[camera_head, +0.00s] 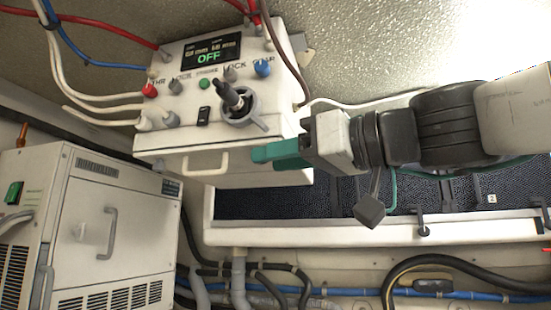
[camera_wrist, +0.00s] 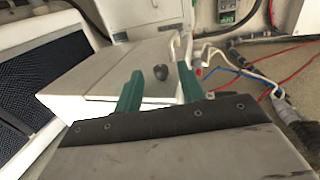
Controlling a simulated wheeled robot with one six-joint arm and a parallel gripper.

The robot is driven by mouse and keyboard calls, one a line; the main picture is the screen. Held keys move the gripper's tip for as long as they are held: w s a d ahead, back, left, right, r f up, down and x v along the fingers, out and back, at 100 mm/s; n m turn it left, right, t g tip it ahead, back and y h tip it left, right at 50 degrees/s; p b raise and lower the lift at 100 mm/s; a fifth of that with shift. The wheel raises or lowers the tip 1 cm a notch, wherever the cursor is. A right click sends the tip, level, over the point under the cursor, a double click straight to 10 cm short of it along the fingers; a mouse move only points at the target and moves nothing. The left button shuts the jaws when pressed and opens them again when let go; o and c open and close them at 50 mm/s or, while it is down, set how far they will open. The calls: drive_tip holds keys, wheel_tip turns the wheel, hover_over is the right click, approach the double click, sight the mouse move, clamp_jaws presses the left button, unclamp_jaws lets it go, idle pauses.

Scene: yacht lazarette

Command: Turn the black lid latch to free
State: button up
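A small black knob (camera_wrist: 161,72), which looks like the lid latch, stands on a pale face of the white control box (camera_wrist: 110,68). In the wrist view it shows between my fingertips, with space on both sides. My gripper (camera_wrist: 160,70) has two teal fingers, open and empty. In the head view my gripper (camera_head: 278,152) points left at the lower right side of the control box (camera_head: 190,145), where the black knob does not show clearly. I cannot tell whether the fingers touch the box.
The box front carries a display reading OFF, a white handle (camera_head: 206,165), coloured buttons and a dark rotary lever (camera_head: 232,97). Red, blue and white cables surround it. A white cabinet (camera_head: 85,230) stands lower left. A dark mesh panel (camera_head: 330,200) lies below my arm.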

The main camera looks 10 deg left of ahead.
drive_tip(key=v, duration=0.6)
drive_tip(key=shift+s+d, duration=0.15)
drive_tip(key=shift+d, duration=0.25)
drive_tip(key=d+f+m+g+h, duration=0.1)
drive_tip(key=d+f+m+h, duration=0.25)
drive_tip(key=f, duration=0.85)
drive_tip(key=d+f+m+g+h, duration=0.1)
drive_tip(key=d+f+m+h, duration=0.25)
drive_tip(key=f, duration=0.75)
drive_tip(key=s+d+f+m+g+h, duration=0.1)
drive_tip(key=s+d+f+m+h, duration=0.2)
drive_tip(key=d+f, duration=0.7)
drive_tip(key=s+d+f+m+g+h, duration=0.2)
drive_tip(key=s+d+f+m+h, duration=0.2)
drive_tip(key=d+f, duration=0.6)
wheel_tip(320, 180, down, 2)
drive_tip(key=s+h, duration=0.2)
drive_tip(key=h, duration=0.1)
drive_tip(key=shift+d, duration=0.3)
drive_tip(key=shift+f, duration=0.15)
